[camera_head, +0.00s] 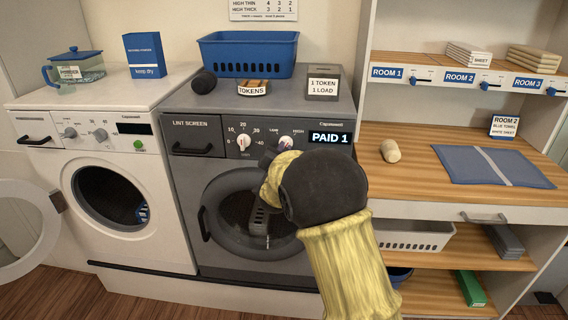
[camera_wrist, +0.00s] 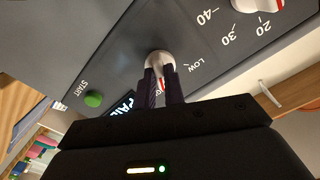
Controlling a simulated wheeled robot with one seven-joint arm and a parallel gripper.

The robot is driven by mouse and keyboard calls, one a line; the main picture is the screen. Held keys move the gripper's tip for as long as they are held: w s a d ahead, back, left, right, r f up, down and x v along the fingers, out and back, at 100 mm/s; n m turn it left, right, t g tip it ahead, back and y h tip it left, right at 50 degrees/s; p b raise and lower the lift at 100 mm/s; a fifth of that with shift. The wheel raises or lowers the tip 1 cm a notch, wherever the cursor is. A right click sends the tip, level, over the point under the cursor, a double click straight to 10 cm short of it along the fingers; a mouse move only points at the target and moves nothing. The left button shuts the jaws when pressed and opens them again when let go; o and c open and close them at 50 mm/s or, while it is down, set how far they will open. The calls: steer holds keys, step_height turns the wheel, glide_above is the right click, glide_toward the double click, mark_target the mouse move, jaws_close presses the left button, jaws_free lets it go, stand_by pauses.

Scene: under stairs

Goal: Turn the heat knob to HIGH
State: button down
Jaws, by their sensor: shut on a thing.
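The heat knob (camera_head: 286,142) is a white dial with a red mark on the grey dryer's (camera_head: 181,200) panel, right of the timer knob (camera_head: 243,142). In the wrist view the heat knob (camera_wrist: 159,58) sits between the two dark fingers of my gripper (camera_wrist: 160,75), which is shut on it. The LOW label (camera_wrist: 196,65) shows beside the knob. The fingers cover the rest of its labels and part of the red mark, so I cannot tell its exact setting. In the head view my wrist and yellow-sleeved arm hide the fingertips.
The PAID 1 display (camera_head: 330,137) is right of the knob, and a green start button (camera_wrist: 93,99) shows in the wrist view. A blue basket (camera_head: 248,56) and token box (camera_head: 323,83) stand on the dryer. A white washer (camera_head: 110,190) stands at left, wooden shelves (camera_head: 450,140) at right.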

steer(key=shift+f+m+b, duration=0.1)
steer(key=shift+m+b, duration=1.4)
steer(key=shift+b, duration=0.1)
steer(key=c, duration=1.5)
jaws_free()
steer(key=s, duration=1.1)
steer(key=s+b, duration=0.1)
steer(key=s, duration=0.5)
steer(key=shift+s+a, duration=0.2)
steer(key=shift+a, duration=0.15)
